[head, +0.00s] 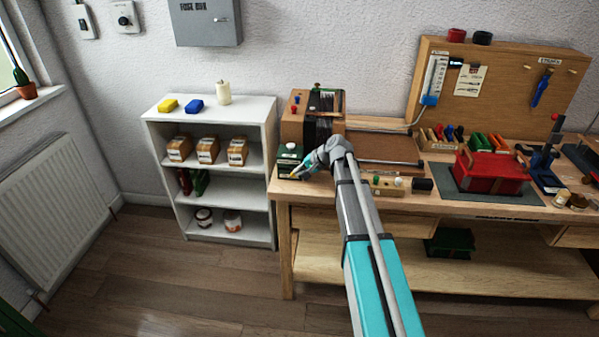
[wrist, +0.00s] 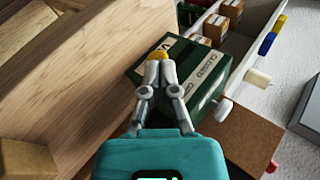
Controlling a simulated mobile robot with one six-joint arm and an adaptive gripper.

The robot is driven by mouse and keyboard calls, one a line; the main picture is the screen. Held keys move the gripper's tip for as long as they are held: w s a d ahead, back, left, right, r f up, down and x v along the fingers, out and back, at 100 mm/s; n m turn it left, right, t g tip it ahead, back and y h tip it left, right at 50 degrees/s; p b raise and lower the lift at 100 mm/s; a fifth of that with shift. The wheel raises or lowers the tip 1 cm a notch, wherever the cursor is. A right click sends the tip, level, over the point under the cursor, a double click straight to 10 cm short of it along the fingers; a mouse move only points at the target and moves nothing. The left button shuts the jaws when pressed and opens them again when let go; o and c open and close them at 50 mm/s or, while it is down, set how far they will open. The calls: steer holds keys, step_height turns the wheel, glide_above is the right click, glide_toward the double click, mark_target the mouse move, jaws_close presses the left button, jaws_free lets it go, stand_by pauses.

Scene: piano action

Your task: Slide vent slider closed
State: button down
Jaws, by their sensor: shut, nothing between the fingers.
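The vent unit is a dark green box (head: 289,160) at the left end of the workbench, with a white knob on top. In the wrist view the green box (wrist: 198,90) carries white label strips, one of which seems to read "CLOSED". A yellow knob (wrist: 157,54), which looks like the slider's handle, shows at my fingertips. My gripper (head: 306,171) is at the box's front; in the wrist view its fingers (wrist: 160,64) are together with nothing between them. The tips are at or against the knob; contact is unclear, and they partly hide it.
A wooden unit with dark bellows (head: 324,118) stands just behind the box on the workbench (head: 317,189). A white shelf (head: 213,114) with small boxes stands to the left. A red case (head: 492,172) and a pegboard (head: 500,90) are farther right.

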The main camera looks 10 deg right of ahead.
steer(key=shift+w+a, duration=0.25)
steer(key=shift+a, duration=0.5)
steer(key=shift+w+a, duration=0.2)
steer(key=shift+a, duration=0.5)
steer(key=shift+w+a, duration=0.25)
steer(key=shift+a, duration=0.5)
steer(key=shift+r, duration=0.15)
steer(key=shift+p+v, duration=0.75)
steer(key=shift+v, duration=0.05)
steer(key=p+v, duration=0.8)
steer(key=v, duration=0.4)
steer(key=shift+d, duration=0.2)
steer(key=shift+s, duration=0.1)
steer(key=s+a+f+n+g+h, duration=0.1)
steer(key=s+f+n+h, duration=0.1)
steer(key=s, duration=0.6)
steer(key=s+a+f+n+g+h, duration=0.1)
steer(key=s+n+g+h, duration=0.1)
steer(key=s, duration=0.7)
steer(key=s+a+f+n+g+h, duration=0.1)
steer(key=s+f+n+g+h, duration=0.1)
steer(key=s, duration=0.6)
steer(key=shift+s+a+f+n+h, duration=0.3)
steer(key=shift+s+f+n+h, duration=0.1)
steer(key=shift+h, duration=0.4)
